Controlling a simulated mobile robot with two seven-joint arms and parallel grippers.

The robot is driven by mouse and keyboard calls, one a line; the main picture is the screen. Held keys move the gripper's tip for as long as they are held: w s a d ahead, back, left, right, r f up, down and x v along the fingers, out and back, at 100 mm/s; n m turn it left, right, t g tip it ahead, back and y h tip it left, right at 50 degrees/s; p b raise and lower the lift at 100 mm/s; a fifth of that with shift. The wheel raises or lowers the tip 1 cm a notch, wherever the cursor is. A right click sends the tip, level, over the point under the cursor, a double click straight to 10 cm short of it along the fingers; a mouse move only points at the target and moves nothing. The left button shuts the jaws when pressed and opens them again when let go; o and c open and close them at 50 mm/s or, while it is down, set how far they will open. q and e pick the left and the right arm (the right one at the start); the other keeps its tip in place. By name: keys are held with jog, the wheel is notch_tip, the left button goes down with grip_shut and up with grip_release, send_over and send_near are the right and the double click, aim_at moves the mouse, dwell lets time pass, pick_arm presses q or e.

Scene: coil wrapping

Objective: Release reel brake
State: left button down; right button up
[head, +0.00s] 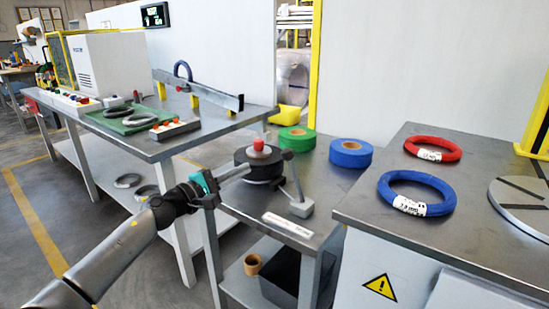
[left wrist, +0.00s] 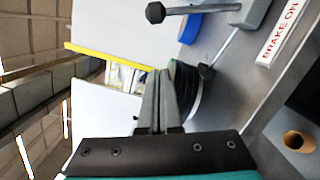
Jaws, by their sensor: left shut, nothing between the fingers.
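The brake lever (head: 293,180) has a dark knob (head: 287,154) and rises from a grey base (head: 301,208) on the low table, just right of the reel. In the left wrist view the lever (left wrist: 200,10) lies across the top, its black knob (left wrist: 155,13) pointing left. A label (left wrist: 280,33) by it reads "BRAKE ON". The dark reel (head: 258,162) has a red knob on top. My left gripper (head: 246,170) is shut and empty at the reel's left front, apart from the lever. In the wrist view its fingers (left wrist: 160,75) overlap the reel's edge (left wrist: 183,90). My right gripper is out of view.
Green tape (head: 297,138) and blue tape (head: 350,152) rolls lie behind the lever. A grey bench (head: 450,235) with red and blue coils stands at the right. Another table (head: 215,135) stands at the left. A dark box (head: 283,272) sits on the lower shelf.

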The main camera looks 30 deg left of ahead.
aim_at(295, 176)
pick_arm(q)
jog(key=shift+r, duration=0.15)
jog(key=shift+d, duration=0.1)
jog(key=f+b+x, duration=0.1)
jog(key=x, duration=0.9)
jog(key=shift+s+d+r+p, duration=0.5)
jog(key=shift+s+d+r, duration=0.05)
jog(key=shift+d, duration=0.2)
jog(key=shift+s+d+r+p, duration=0.45)
jog(key=shift+s+d+r, duration=0.15)
jog(key=shift+d, duration=0.2)
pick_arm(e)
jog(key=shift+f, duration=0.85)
pick_arm(q)
jog(key=shift+w, duration=0.1)
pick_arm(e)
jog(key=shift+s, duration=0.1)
